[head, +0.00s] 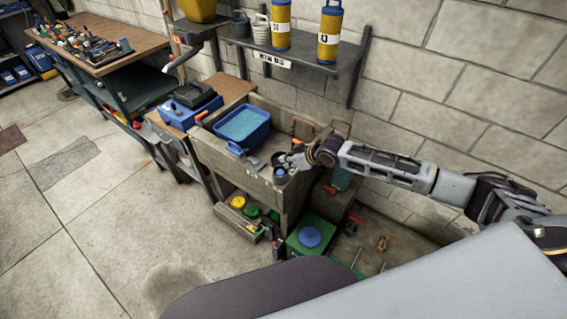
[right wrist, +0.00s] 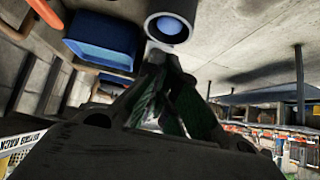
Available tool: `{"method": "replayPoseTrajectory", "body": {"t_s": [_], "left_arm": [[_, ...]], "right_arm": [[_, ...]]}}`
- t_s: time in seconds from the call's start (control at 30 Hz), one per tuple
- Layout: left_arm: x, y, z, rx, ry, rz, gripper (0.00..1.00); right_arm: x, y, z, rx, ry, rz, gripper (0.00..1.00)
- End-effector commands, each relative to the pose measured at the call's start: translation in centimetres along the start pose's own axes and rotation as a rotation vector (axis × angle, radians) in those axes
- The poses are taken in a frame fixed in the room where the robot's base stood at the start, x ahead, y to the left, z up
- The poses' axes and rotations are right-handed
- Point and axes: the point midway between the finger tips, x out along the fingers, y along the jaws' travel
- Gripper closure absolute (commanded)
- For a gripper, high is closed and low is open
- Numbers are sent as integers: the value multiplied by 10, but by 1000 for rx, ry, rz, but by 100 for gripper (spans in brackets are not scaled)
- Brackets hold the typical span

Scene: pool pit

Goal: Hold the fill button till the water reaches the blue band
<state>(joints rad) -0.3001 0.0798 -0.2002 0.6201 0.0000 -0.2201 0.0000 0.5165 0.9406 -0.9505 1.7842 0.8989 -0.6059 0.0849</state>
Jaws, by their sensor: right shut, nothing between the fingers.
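A blue tub (head: 262,136) with light blue water in it sits in the left part of the grey sink (head: 208,150). The tub's blue side also shows in the right wrist view (right wrist: 100,52). A round button with a blue face and pale rim (right wrist: 168,29) is just beyond my right fingertips; it shows small and blue at the sink's front (head: 280,173). My right gripper (head: 284,161) is shut and empty, its tips (right wrist: 157,55) close to the button's rim. I cannot tell whether they touch it. No blue band can be made out. My left gripper is out of view.
A blue toolbox (head: 186,112) stands on the bench left of the sink. Yellow canisters (head: 329,35) stand on the wall shelf (head: 315,66) above. The floor at left is mostly clear.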

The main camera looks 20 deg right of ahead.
Motion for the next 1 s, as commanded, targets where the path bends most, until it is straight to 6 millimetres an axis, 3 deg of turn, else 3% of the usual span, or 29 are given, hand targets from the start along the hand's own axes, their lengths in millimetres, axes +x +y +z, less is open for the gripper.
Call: {"method": "replayPoseTrajectory", "body": {"t_s": [0.6,1.0], "left_arm": [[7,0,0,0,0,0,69],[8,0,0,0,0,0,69]], "right_arm": [[-53,1,-1,-1,1,1,100],[-61,0,-1,0,0,0,100]]}}
